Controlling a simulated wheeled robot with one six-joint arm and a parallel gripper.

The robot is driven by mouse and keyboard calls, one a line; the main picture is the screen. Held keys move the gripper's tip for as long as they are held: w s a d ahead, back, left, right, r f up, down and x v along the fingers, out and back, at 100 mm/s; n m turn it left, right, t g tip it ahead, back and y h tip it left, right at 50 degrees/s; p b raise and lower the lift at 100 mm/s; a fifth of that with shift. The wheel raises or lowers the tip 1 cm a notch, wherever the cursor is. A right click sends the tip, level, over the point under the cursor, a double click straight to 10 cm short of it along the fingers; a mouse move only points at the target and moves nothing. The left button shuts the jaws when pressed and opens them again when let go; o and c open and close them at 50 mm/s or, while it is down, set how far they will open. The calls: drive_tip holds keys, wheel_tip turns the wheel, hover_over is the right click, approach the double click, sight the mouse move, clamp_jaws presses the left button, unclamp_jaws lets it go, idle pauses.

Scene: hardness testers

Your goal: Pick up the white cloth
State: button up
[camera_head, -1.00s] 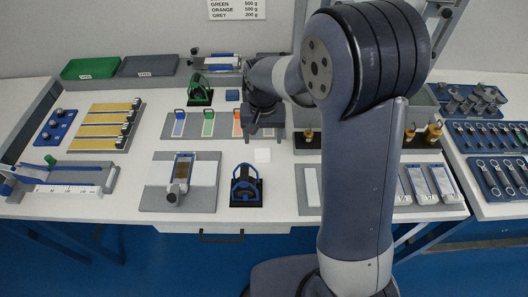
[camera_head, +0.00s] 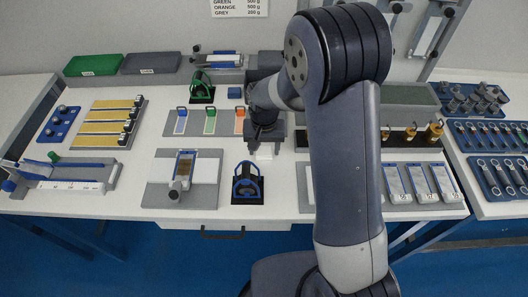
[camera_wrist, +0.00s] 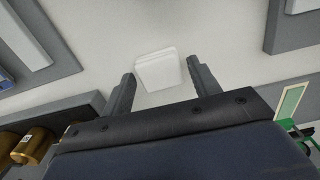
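The white cloth (camera_wrist: 158,70) is a small folded square lying flat on the white table. In the wrist view it sits just ahead of and between the two fingers of my gripper (camera_wrist: 161,84), which are spread apart with a gap between them. Nothing is visibly held. In the head view my gripper (camera_head: 264,150) is low over the table and covers much of the cloth (camera_head: 264,154); only part of its pale surface shows beneath. I cannot tell whether the fingertips touch the table.
A blue-and-black stand (camera_head: 248,186) is in front of my gripper. A grey board with coloured plates (camera_head: 186,122) lies to the left, and a grey tray (camera_head: 303,190) to the right. A grey plate with a device (camera_head: 153,193) is at front left.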

sight(264, 151)
drive_tip(key=c, duration=0.7)
drive_tip(key=shift+c, duration=0.2)
drive_tip(key=shift+r, duration=0.1)
wheel_tip(264, 151, up, 10)
drive_tip(key=o, duration=0.4)
drive_tip(key=shift+c, duration=1.6)
